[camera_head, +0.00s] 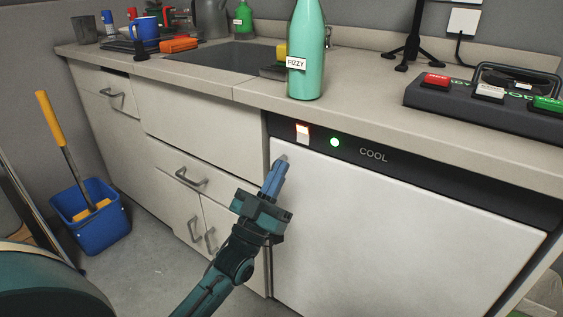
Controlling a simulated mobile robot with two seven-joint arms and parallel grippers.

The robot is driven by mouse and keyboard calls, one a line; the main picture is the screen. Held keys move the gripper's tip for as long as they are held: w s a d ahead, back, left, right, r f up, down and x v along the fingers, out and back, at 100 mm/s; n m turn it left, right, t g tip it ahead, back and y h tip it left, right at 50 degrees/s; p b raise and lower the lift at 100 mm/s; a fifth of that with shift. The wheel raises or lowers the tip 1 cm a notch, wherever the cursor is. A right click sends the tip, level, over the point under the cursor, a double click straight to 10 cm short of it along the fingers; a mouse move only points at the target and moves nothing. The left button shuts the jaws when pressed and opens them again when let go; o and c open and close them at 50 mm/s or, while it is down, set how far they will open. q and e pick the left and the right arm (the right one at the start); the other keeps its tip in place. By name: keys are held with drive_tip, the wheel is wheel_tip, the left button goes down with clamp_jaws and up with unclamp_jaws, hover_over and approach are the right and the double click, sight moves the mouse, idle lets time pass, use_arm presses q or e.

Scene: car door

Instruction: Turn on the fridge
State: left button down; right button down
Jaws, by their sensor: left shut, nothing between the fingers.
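The fridge (400,230) has a white door under the counter, with a dark panel (420,168) along its top marked COOL. On the panel's left part is a small white rocker switch (302,134) with a red glow at its upper edge. A round green light (335,142) shines just right of the switch. My left gripper (281,163) is shut and empty, its blue fingertips pointing up, just below and left of the switch. The fingertips appear apart from the switch. My right gripper is not in view.
The counter (370,112) overhangs the panel and carries a teal FIZZY bottle (307,50) above the switch. A dark case with coloured buttons (480,98) sits at right. Drawers with handles (183,180) are at left. A blue bucket (92,220) stands on the floor.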

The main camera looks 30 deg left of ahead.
use_arm(q)
drive_tip(key=s+f, duration=0.4)
drive_tip(key=f, duration=0.2)
drive_tip(key=shift+a+f, duration=0.25)
drive_tip(key=shift+a, duration=0.1)
drive_tip(key=shift+s, duration=0.1)
